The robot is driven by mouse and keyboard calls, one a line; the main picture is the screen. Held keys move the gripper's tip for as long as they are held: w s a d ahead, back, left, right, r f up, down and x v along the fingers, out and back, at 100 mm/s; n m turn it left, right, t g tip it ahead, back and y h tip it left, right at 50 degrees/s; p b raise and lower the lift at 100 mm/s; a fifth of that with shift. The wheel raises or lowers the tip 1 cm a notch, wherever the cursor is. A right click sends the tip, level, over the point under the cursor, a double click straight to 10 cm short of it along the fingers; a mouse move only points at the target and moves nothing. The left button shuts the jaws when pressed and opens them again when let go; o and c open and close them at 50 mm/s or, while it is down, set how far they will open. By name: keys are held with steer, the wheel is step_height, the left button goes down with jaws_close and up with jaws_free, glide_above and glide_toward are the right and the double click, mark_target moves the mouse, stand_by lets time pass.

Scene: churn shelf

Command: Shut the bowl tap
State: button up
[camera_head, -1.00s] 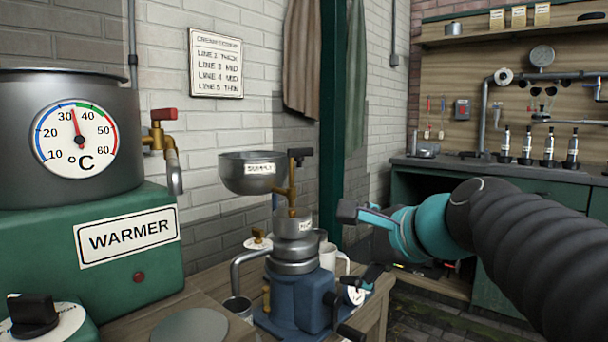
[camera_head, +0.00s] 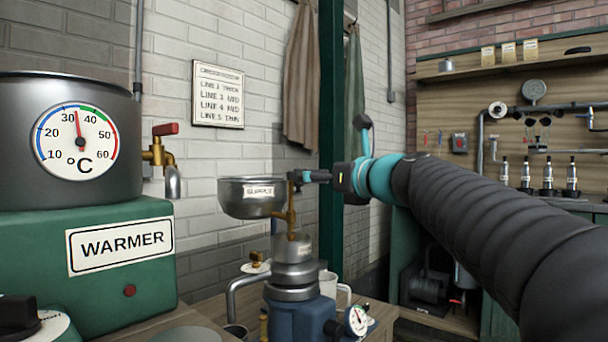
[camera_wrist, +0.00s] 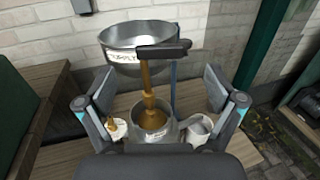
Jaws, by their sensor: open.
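The bowl tap's black lever (camera_wrist: 165,48) lies level across the top of a brass pipe in the wrist view, pointing to the right. The pipe (camera_head: 291,210) rises beside the metal supply bowl (camera_head: 250,203) above the blue machine. My gripper (camera_wrist: 160,75) is open, its fingers spread on the left and right of the pipe and lever, with nothing clamped. In the head view my gripper (camera_head: 338,152) is at the tap from the right. One finger overlaps the lever there, so I cannot tell whether they touch.
The green warmer (camera_head: 160,275) with its steel pot (camera_head: 120,185) and red-handled tap (camera_head: 165,130) stands at the left. A green post (camera_head: 332,100) rises behind my gripper. A white mug (camera_head: 329,283) stands by the machine. A workbench with bottles is at the far right.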

steer(key=x, duration=0.7)
steer(key=shift+a, duration=0.1)
steer(key=shift+w, duration=0.1)
steer(key=c, duration=1.2)
